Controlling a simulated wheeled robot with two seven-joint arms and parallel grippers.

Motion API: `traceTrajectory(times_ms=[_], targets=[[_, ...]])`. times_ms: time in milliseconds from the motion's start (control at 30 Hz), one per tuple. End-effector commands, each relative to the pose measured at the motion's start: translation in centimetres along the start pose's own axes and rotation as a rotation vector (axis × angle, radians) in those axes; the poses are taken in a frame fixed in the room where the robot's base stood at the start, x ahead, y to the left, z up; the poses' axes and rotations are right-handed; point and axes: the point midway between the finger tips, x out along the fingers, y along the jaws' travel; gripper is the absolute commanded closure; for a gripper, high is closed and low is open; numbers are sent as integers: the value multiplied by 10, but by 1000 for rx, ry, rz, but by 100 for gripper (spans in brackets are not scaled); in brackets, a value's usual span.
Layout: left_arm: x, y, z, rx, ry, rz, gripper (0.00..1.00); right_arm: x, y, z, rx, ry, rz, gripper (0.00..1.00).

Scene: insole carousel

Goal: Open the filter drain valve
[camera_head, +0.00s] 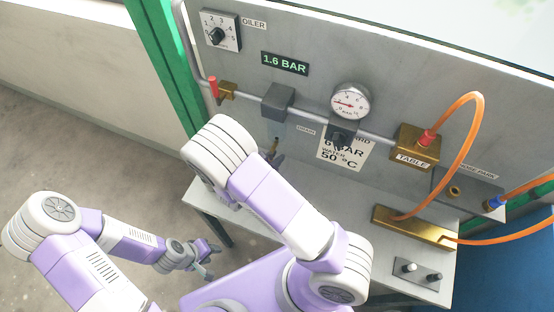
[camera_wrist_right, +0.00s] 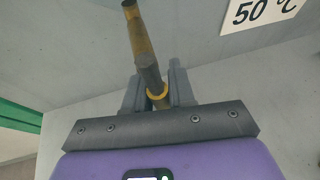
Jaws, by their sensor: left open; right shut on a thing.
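The grey filter body (camera_head: 277,100) sits on the pipe, with a small drain label (camera_head: 305,130) below and to its right. Below the filter hangs the brass-coloured drain valve (camera_head: 274,147), mostly hidden by my right arm. In the right wrist view the drain valve (camera_wrist_right: 140,38) is a brass stem with a dark, round-ended part pointing at the camera. My right gripper (camera_wrist_right: 160,88) is shut on this valve, its grey fingers on either side. My left gripper (camera_head: 209,258) is open and empty, low at the left, away from the panel.
A red-handled valve (camera_head: 213,88), gauge (camera_head: 350,102), regulator (camera_head: 342,134) and brass table block (camera_head: 415,146) line the panel. A 1.6 BAR display (camera_head: 285,63) is above. Orange hoses (camera_head: 474,120) loop at right. A bench (camera_head: 365,236) carries a brass bar (camera_head: 412,228).

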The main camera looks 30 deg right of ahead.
Motion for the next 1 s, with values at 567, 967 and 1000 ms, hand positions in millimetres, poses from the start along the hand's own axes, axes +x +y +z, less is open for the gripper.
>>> traceTrajectory(times_ms=[567,967,1000], targets=[[5,-2,0,0,0,0,57,-1,4,1,66,12,28,100],[5,-2,0,0,0,0,57,-1,4,0,64,12,27,56],[5,-2,0,0,0,0,57,-1,4,0,64,12,27,56]])
